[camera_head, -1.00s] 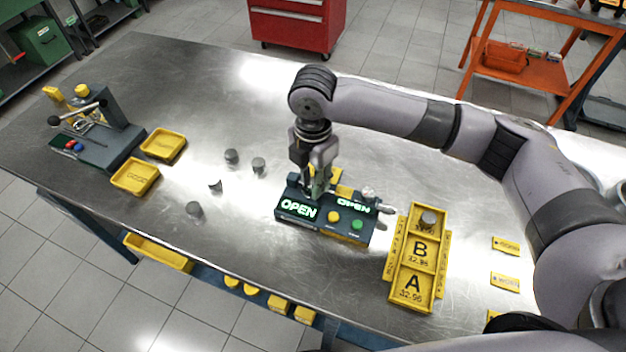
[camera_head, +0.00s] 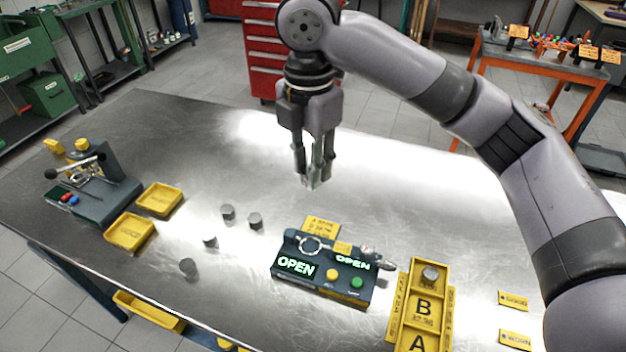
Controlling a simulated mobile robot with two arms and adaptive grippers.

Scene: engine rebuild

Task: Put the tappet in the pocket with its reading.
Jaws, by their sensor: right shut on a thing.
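My right gripper (camera_head: 313,182) is high above the bench, behind the measuring gauge (camera_head: 325,279). It is shut on a small grey tappet, mostly hidden between the fingers. Both gauge displays read OPEN, and its ring seat (camera_head: 311,244) looks empty. A yellow pocket tray (camera_head: 446,312) stands right of the gauge. Its front pockets are marked B and A with small numbers; its far pocket holds a grey tappet (camera_head: 430,274). Several other grey tappets (camera_head: 228,212) stand loose left of the gauge. My left gripper is not in view.
Two yellow bins (camera_head: 131,247) sit at the left beside a dark lever fixture (camera_head: 96,192). Two yellow labels (camera_head: 513,300) lie at the right. A red cabinet and an orange cart (camera_head: 545,62) stand beyond the bench. The bench behind the gauge is clear.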

